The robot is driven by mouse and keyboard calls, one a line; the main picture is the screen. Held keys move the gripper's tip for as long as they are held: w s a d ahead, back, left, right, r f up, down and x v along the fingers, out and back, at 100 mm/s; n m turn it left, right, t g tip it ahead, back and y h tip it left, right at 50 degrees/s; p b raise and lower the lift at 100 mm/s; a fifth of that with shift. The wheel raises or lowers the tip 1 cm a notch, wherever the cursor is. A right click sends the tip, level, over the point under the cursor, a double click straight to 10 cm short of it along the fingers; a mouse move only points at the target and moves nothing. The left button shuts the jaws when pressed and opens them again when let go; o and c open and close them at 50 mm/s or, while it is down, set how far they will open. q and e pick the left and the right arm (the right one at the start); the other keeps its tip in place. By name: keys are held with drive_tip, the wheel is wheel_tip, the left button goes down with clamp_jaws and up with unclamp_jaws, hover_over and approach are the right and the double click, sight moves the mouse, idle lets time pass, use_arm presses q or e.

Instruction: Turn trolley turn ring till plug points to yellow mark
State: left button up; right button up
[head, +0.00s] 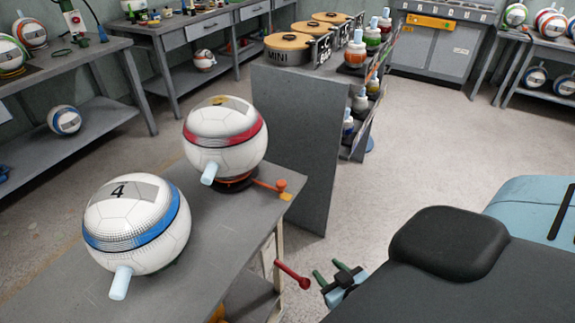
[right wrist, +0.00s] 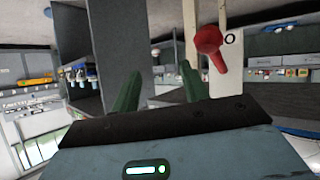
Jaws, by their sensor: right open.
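On the grey trolley (head: 195,245) stands a white ball with a red band (head: 226,137). It rests on a dark turn ring (head: 236,184) with an orange handle (head: 281,185). Its pale blue plug (head: 209,173) points to the front left, away from the yellow mark (head: 286,197) beside the handle. A red lever (head: 292,275) sticks out from the trolley's side; its red knob (right wrist: 208,40) shows in the right wrist view. My right gripper (head: 329,270) is open and empty, just right of the lever and apart from it. Its green fingers (right wrist: 158,82) show too. My left gripper is out of view.
A ball with a blue band (head: 137,222) and its own plug stands at the trolley's near end. A grey upright panel (head: 290,150) stands right behind the trolley. Workbenches (head: 60,60) line the back. The floor (head: 400,160) on the right is clear.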

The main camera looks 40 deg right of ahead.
drive_tip(key=w+d+r+t+p, duration=0.2)
drive_tip(key=w+r, duration=0.4)
drive_tip(key=r, duration=0.2)
drive_tip(key=n+t+y+p, duration=0.1)
drive_tip(key=t+y, duration=0.2)
drive_tip(key=t, duration=0.1)
approach(285, 186)
drive_tip(key=w, duration=0.3)
drive_tip(key=shift+w+a, duration=0.15)
drive_tip(key=shift+w, duration=3.95)
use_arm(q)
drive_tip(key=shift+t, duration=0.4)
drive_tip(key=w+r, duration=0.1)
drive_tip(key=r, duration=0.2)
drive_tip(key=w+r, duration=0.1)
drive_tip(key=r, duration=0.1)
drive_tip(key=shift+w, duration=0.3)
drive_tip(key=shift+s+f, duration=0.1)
use_arm(e)
clamp_jaws()
